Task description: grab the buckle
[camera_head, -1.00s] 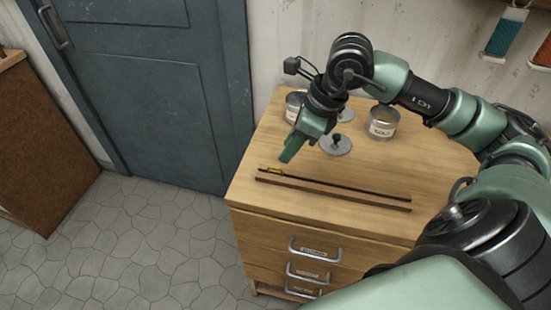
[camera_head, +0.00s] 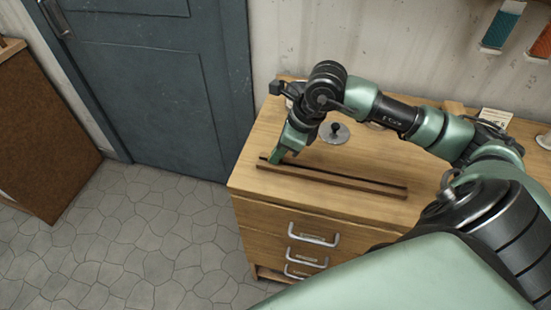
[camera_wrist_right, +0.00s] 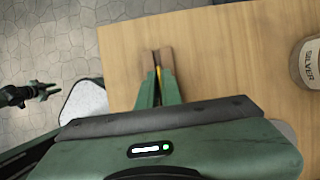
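The buckle (camera_wrist_right: 158,73) shows as a small gold sliver between the fingertips of my right gripper in the right wrist view. In the head view it is hidden behind that gripper (camera_head: 274,157), which points down at the left end of a long, dark brown wooden strip (camera_head: 345,183) on the cabinet top. In the wrist view the right fingers (camera_wrist_right: 158,86) stand close together on either side of the buckle; whether they press on it I cannot tell. What looks like my left gripper (camera_wrist_right: 46,90) shows small at the left of the wrist view, away from the cabinet.
The wooden cabinet (camera_head: 255,150) has several drawers with metal handles. A grey knobbed lid (camera_head: 334,133) lies behind the strip, and a tin labelled SILVER (camera_wrist_right: 309,62) stands at the right of the wrist view.

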